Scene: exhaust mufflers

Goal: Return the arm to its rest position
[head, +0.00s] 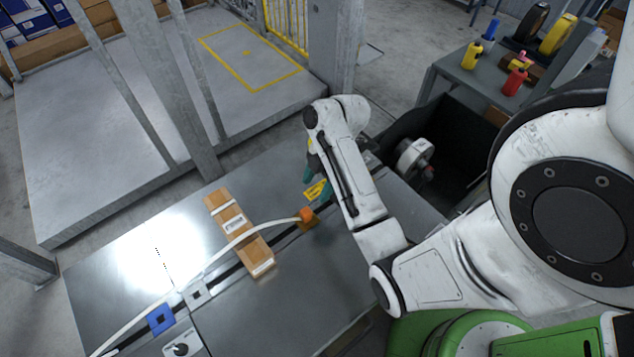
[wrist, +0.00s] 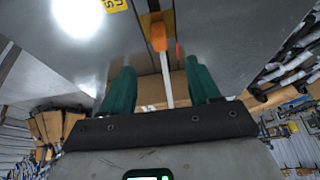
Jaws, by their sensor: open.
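My white arm (head: 362,185) is bent out over the metal table (head: 320,285), with its wrist low near the table's far right part. My gripper (head: 317,180) is mostly hidden behind the arm in the head view; only parts of its teal fingers show. In the wrist view my gripper (wrist: 160,66) has its two teal fingers well apart with nothing held between them. An orange piece (head: 307,217) on the end of a white cable lies near the gripper. The orange piece (wrist: 158,36) also shows beyond the fingertips in the wrist view.
A wooden block (head: 240,232) lies across a dark strip on the table, with the white cable (head: 215,257) passing over it. A blue square piece (head: 160,319) is at front left. A black bin (head: 462,131) holding a muffler (head: 413,157) and a side table (head: 452,82) with bottles stand right.

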